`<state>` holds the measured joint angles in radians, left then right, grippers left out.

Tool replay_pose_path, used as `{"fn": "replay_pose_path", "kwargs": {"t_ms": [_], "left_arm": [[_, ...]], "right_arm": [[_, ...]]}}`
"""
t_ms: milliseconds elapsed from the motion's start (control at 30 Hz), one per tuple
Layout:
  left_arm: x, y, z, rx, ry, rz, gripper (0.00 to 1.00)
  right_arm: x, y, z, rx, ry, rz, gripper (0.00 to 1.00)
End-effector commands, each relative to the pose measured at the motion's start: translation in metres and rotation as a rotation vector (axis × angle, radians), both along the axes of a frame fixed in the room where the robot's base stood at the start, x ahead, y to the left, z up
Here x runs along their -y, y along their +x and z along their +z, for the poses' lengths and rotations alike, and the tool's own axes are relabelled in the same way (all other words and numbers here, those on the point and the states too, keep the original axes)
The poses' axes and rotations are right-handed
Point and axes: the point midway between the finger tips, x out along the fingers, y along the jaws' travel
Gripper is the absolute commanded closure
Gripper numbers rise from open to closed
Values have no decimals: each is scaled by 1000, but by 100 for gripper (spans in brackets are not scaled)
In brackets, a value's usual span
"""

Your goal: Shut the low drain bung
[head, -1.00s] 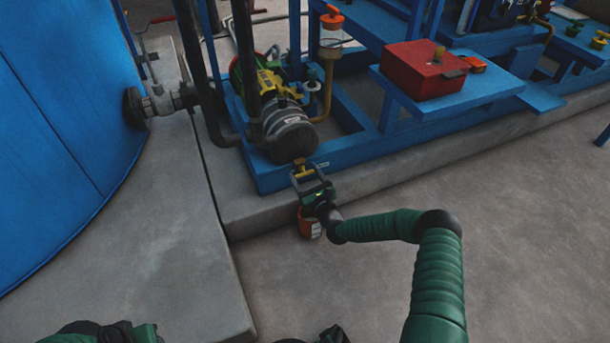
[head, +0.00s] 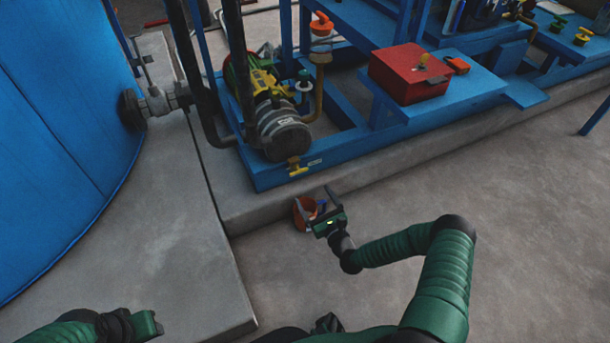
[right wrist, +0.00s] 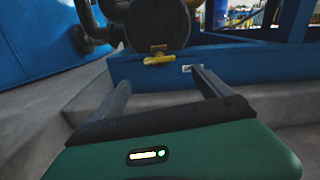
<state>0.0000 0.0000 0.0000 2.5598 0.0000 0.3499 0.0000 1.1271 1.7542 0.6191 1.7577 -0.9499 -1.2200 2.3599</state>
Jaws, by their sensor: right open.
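The low drain bung (head: 298,170) is a small yellow T-shaped handle on the blue skid beam, just under the pump end. In the right wrist view the bung (right wrist: 158,59) shows with its bar lying roughly level, ahead of and between the fingertips. My right gripper (head: 319,200) is open and empty, apart from the bung, in front of the concrete plinth. Its two fingers also show in the right wrist view (right wrist: 160,80). My left gripper (head: 147,324) is at the bottom left, far from the bung; its fingers cannot be made out.
An orange bucket (head: 301,212) stands on the floor below the bung, partly behind my right gripper. The concrete plinth (head: 350,181) edges the skid. A grey pump motor (head: 283,135) overhangs the bung. A small label (head: 315,162) sits beside it. Open floor lies to the right.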

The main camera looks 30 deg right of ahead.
Motion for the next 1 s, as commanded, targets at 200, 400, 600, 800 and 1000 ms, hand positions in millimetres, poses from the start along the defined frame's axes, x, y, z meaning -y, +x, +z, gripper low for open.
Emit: {"fn": "replay_pose_path", "kwargs": {"t_ms": [200,400,600,800,1000], "left_arm": [[0,0,21,0,0,0,64],[0,0,21,0,0,0,64],[0,0,20,0,0,0,64],[0,0,24,-1,0,0,64],[0,0,49,0,0,0,64]], "right_arm": [[-2,-40,1,-2,0,-2,12],[-3,-46,-2,0,0,0,12],[-2,-46,-2,0,-1,0,12],[-7,-43,2,-31,-53,33,12],[-52,-34,22,-305,-655,393,12]]}}
